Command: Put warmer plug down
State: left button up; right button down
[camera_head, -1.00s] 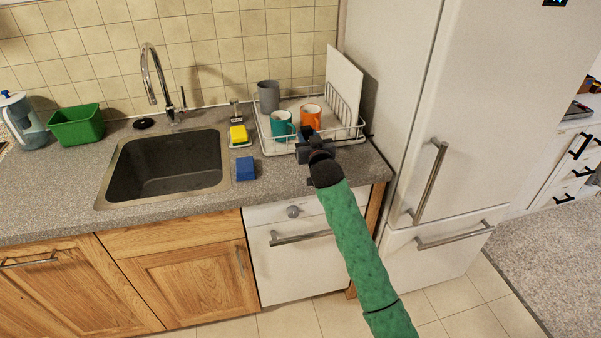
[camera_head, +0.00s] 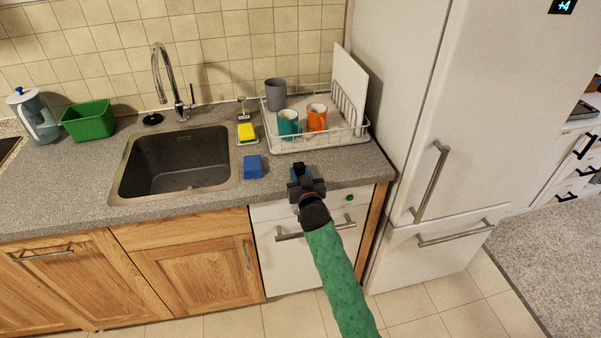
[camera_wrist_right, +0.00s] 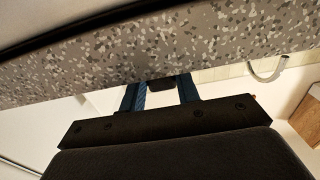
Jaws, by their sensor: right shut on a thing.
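My right gripper (camera_head: 301,172) is at the front edge of the counter, to the right of the blue sponge and in front of the dish rack. In the right wrist view its two blue fingers (camera_wrist_right: 160,95) are close around a small dark piece (camera_wrist_right: 162,83), which I take to be the warmer plug. The piece shows against the speckled counter edge. I cannot tell whether it touches the counter. In the head view the plug is too small and hidden to make out. My left gripper is not in view.
The grey counter (camera_head: 215,205) has free room in front of the rack. The dish rack (camera_head: 315,144) holds a teal mug (camera_head: 287,124), an orange mug (camera_head: 317,118) and a grey cup (camera_head: 275,92). A blue sponge (camera_head: 253,167) lies beside the sink (camera_head: 175,165). The fridge (camera_head: 440,110) stands right.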

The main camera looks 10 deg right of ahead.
jog(key=shift+f, duration=0.3)
jog(key=c, duration=1)
grip_release()
jog(key=shift+f, duration=0.1)
